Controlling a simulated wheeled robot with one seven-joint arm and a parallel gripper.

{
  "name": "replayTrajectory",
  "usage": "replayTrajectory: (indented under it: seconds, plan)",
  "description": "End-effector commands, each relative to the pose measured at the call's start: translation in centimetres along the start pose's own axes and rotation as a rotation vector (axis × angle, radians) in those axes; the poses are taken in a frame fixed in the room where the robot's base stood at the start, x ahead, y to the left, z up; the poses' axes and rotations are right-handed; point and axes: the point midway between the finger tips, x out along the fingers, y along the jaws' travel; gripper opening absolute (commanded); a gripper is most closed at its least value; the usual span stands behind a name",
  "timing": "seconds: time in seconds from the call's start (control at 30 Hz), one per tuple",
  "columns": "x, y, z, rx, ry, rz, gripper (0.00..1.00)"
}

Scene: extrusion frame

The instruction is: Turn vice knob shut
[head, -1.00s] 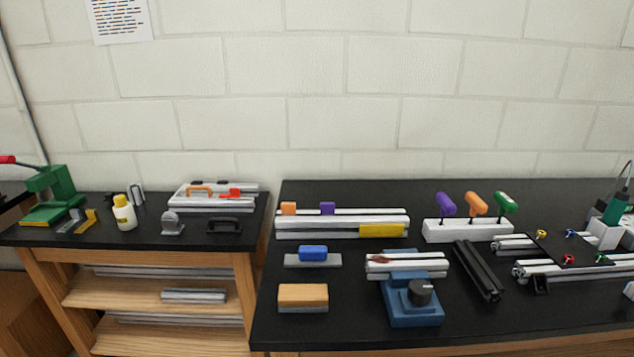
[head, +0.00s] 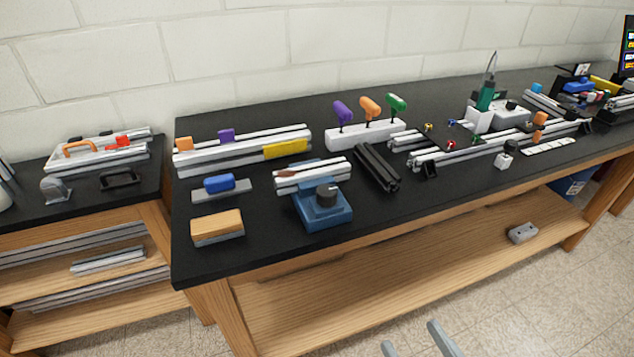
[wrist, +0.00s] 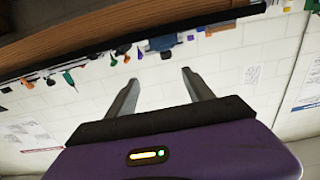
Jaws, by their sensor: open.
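A blue vice (head: 322,216) stands near the front edge of the black bench, with a dark round knob (head: 327,194) on its top. A silver aluminium profile (head: 312,173) with a reddish-brown mark lies at the back of the vice. From here I cannot tell how far the vice is closed. My gripper shows at the bottom of the head view (head: 418,341), below and in front of the bench, well apart from the vice. In the wrist view its two fingers (wrist: 158,90) are spread with nothing between them.
The black bench top (head: 262,240) has a wooden lower shelf (head: 420,265) beneath it. Left of the vice are a wooden block (head: 217,226) and a blue block (head: 219,184). A black profile (head: 377,167) lies to its right. A white screwdriver holder (head: 365,134) stands behind.

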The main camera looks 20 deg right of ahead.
Motion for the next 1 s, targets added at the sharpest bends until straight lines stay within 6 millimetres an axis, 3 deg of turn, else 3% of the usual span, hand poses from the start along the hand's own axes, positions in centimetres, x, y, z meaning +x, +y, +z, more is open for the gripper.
replayTrajectory:
  seconds: [0.1, 0.6, 0.8, 1.0]
  plan:
    - [4.3, 0.5, -0.8, 0.008, 0.062, 0.004, 0.61]
    - [21.2, 1.4, -6.5, 0.05, 0.15, -0.03, 0.61]
    - [25.6, 0.6, -7.5, 0.05, 0.097, -0.09, 0.61]
    - [26.1, -0.7, -4.4, 0.022, -0.02, -0.154, 0.61]
